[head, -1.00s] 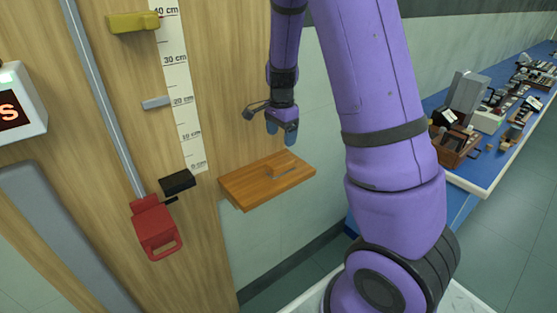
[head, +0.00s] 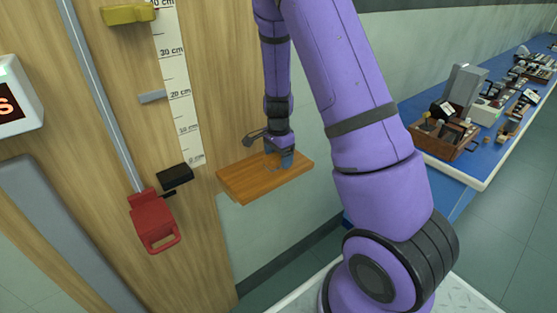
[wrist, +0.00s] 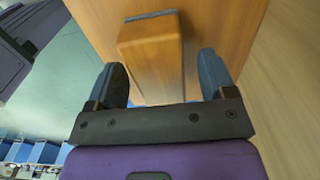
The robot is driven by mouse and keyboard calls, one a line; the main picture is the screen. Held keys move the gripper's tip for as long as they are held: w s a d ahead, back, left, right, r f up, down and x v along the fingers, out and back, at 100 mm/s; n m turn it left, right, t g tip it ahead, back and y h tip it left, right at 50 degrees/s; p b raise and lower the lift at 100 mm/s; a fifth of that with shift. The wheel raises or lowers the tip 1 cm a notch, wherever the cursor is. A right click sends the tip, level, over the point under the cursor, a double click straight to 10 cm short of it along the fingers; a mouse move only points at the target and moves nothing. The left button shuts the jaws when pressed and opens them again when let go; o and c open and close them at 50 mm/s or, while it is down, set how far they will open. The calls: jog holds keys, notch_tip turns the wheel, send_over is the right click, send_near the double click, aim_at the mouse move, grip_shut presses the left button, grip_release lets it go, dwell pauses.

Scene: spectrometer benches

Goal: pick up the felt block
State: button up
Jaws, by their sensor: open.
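The felt block (wrist: 150,55) is a wooden block with a grey felt strip along one edge. It rests on the small wooden shelf (head: 247,185), which also fills much of the wrist view (wrist: 225,25). My gripper (wrist: 163,64) is open, with one blue finger on each side of the block and a gap showing at both sides. In the head view my gripper (head: 281,160) is down at the shelf top and hides most of the block.
A wooden panel holds a centimetre scale (head: 182,85), a rail with a red handle (head: 153,220), a black piece (head: 175,176) and a yellow block (head: 128,14). A blue bench (head: 480,165) with a wooden tool box (head: 440,140) stands right.

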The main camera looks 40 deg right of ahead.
jog(key=c, duration=1)
jog(key=shift+r, duration=0.1)
